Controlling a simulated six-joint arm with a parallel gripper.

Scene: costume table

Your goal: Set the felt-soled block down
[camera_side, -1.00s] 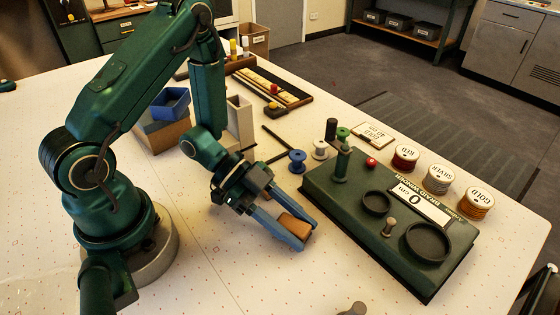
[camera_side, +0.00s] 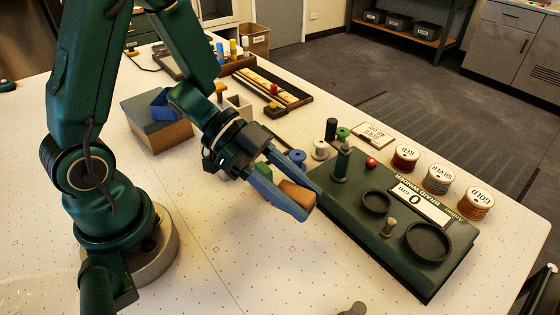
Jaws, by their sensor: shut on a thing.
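The block (camera_side: 295,193), with tan-brown wooden faces, is between the blue fingers of my gripper (camera_side: 292,194). My gripper is shut on it and holds it tilted, in front of the left end of the green braid winder. The block appears to be above the white table (camera_side: 230,260), but its height is hard to judge.
The green braid winder (camera_side: 330,215) stands close to the right of my gripper. Labelled spools (camera_side: 441,178) stand behind it. A blue spool (camera_side: 297,158) is just behind the fingers. A box with a blue-grey top (camera_side: 155,128) stands back left. The front table is mostly clear.

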